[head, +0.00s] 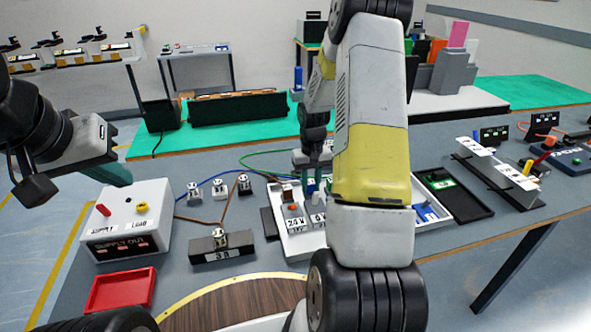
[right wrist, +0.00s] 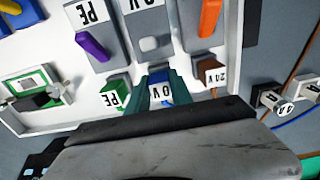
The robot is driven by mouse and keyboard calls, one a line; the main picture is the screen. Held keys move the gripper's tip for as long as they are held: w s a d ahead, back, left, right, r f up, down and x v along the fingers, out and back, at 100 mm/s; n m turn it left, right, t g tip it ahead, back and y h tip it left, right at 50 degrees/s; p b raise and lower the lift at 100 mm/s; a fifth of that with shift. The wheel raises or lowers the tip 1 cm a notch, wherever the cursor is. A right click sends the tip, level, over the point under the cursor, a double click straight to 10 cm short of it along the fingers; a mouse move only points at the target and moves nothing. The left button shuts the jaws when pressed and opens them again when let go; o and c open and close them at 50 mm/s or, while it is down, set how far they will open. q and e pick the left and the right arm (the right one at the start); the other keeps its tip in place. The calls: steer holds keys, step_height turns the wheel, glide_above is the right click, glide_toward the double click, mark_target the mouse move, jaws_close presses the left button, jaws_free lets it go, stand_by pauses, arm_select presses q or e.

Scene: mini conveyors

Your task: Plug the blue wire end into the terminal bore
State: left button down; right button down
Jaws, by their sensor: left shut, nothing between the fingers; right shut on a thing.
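The blue wire end (right wrist: 159,75), with a white "0 V" label, is between the teal fingers of my right gripper (right wrist: 161,98), which is shut on it. It sits just in front of the grey 0 V terminal block (right wrist: 147,20); the terminal bore is hidden, and I cannot tell whether the end is in it. In the head view my right gripper (head: 312,170) is low over the white tray (head: 293,247), partly hidden behind my right arm. My left gripper (head: 117,176) is shut and empty above the supply box.
Beside the blue end are a green PE end (right wrist: 115,95) and a brown 24 V end (right wrist: 210,73). The supply box (head: 125,220), a dark clamp block (head: 221,246) and a red tray (head: 122,291) stand at left. A black tray (head: 455,195) lies right.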

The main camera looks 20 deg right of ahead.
mark_target(311, 183)
steer(key=shift+f, duration=0.35)
steer(key=c, duration=1.1)
jaws_free()
steer(key=shift+o, duration=0.2)
step_height(311, 183, up, 7)
steer(key=shift+f, duration=0.1)
steer(key=shift+r, duration=0.55)
